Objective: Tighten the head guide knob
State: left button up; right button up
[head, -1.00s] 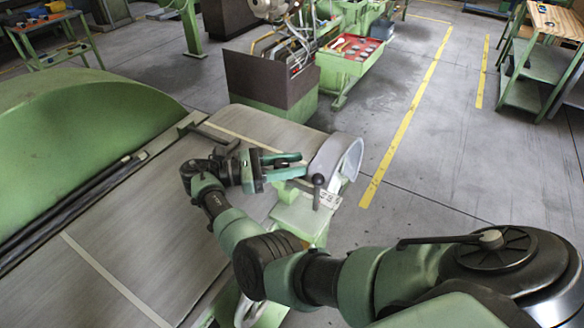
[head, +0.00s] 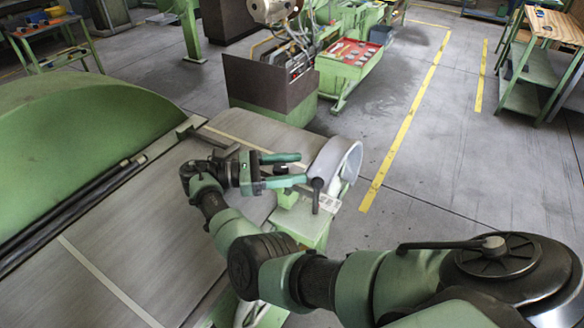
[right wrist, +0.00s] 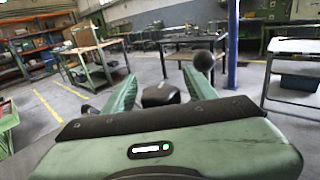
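The head guide is a curved light-grey piece (head: 330,158) at the far end of the long machine bed in the head view. A black knob with a short handle (head: 317,190) sits on its near side. My right gripper (head: 303,169) is open, its green fingers pointing at the guide just left of the knob. In the right wrist view the two fingers spread apart, with a dark block (right wrist: 160,94) between them. A dark ball on a stem (right wrist: 203,62) shows near the right finger. I cannot tell which of these is the knob's grip. My left gripper is not in view.
The green machine (head: 80,140) with its flat bed fills the left. A brown cabinet (head: 268,84) and a red tray of tools (head: 350,52) stand beyond. Open grey floor with a yellow line (head: 405,125) lies to the right. A workbench (head: 548,50) stands at upper right.

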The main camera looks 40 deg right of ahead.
notch_tip(320, 180, up, 20)
dwell(0.6)
